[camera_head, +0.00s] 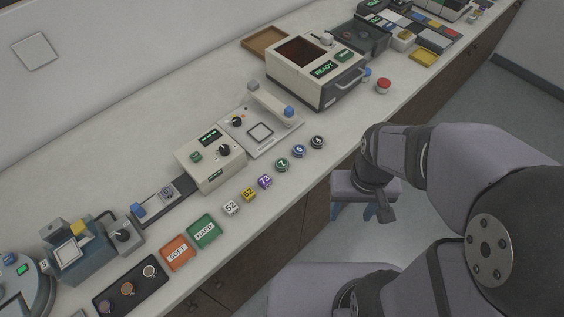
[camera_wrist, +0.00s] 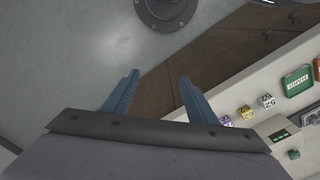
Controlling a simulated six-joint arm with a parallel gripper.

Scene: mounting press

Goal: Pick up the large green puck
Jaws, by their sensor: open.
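The green puck (camera_head: 283,165) is a round disc with a white number on top. It lies flat on the counter near the front edge, in a row with a blue puck (camera_head: 299,151) and a black puck (camera_head: 318,142) to its right. All three look about the same size. My gripper (camera_head: 380,213) is off the front of the counter, to the right of and apart from the green puck. In the wrist view my gripper (camera_wrist: 157,85) has its two blue fingers spread with nothing between them. The green puck is not seen there.
A purple cube (camera_head: 265,181), yellow cube (camera_head: 248,194) and white cube (camera_head: 231,208) stand left of the pucks. Behind are a control box (camera_head: 209,158) and a plate device (camera_head: 262,132). Green (camera_head: 204,231) and orange (camera_head: 178,252) trays lie further left.

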